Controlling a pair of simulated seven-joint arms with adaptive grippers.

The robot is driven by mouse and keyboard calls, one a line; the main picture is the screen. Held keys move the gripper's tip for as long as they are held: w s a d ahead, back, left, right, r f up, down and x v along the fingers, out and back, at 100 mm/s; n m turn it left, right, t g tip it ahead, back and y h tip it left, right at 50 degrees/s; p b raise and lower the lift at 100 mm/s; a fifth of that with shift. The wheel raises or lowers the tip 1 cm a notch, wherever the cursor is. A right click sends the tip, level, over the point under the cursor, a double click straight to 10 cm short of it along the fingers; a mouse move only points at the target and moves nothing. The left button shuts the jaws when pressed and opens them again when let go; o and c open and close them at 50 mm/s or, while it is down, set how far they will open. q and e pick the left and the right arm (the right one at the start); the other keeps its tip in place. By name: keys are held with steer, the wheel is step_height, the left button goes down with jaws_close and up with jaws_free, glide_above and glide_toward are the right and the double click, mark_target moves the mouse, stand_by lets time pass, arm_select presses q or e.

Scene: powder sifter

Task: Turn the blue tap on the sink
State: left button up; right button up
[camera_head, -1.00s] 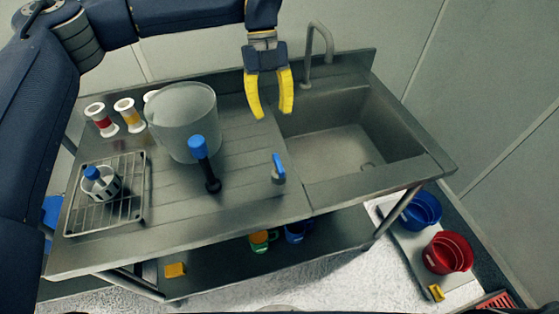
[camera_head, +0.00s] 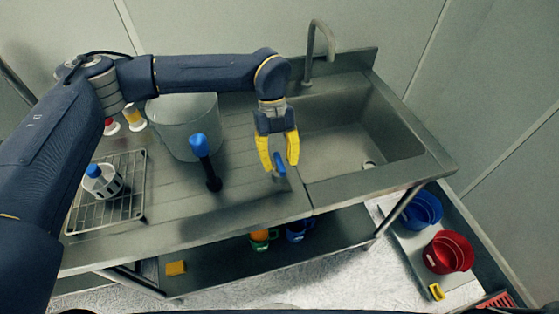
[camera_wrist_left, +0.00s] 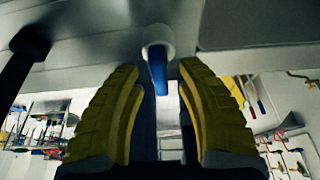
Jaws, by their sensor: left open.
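The blue tap lever (camera_head: 280,163) stands on the steel counter just left of the sink basin's front corner. In the left wrist view the blue lever (camera_wrist_left: 158,76) hangs from a pale round base, between and ahead of the two yellow fingers. My left gripper (camera_head: 278,165) is open, with its fingers around or just above the lever in the head view; I cannot tell whether they touch it. The sink (camera_head: 345,140) has a grey curved spout (camera_head: 320,40) at its back edge. My right gripper is not in view.
A black post with a blue top (camera_head: 205,160) stands left of the lever. A translucent tub (camera_head: 185,125) stands behind it. A wire rack (camera_head: 125,205) with a white blue-topped container (camera_head: 101,180) is at the left.

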arm_select(q)
steer(key=shift+s+f, duration=0.15)
steer(key=shift+f, duration=0.05)
jaws_close()
stand_by(0.3)
